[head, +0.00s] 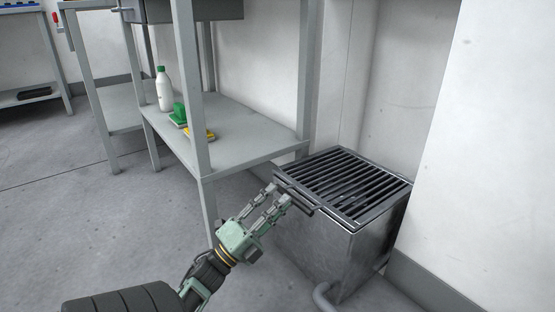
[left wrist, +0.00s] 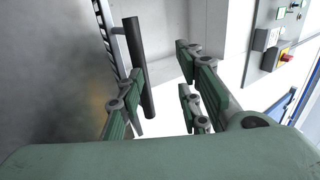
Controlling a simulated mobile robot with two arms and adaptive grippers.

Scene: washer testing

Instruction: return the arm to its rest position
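My left gripper (head: 280,194) reaches in from the lower left in the head view, up to the front edge of a metal box with a dark slatted grate (head: 340,182) on top. Its fingers are spread apart and nothing is clamped between them. A dark bar handle (head: 301,205) at the grate's front edge is close to the fingertips. In the left wrist view the fingers of my left gripper (left wrist: 165,82) stand apart, with the dark bar (left wrist: 139,65) just beyond them. I cannot tell whether they touch it. My right gripper is in neither view.
A grey shelf table (head: 240,140) stands left of the box, with a white bottle (head: 164,90), a green item (head: 179,114) and a yellow sponge-like item (head: 202,136). A white wall (head: 480,150) is on the right. Floor at left is clear.

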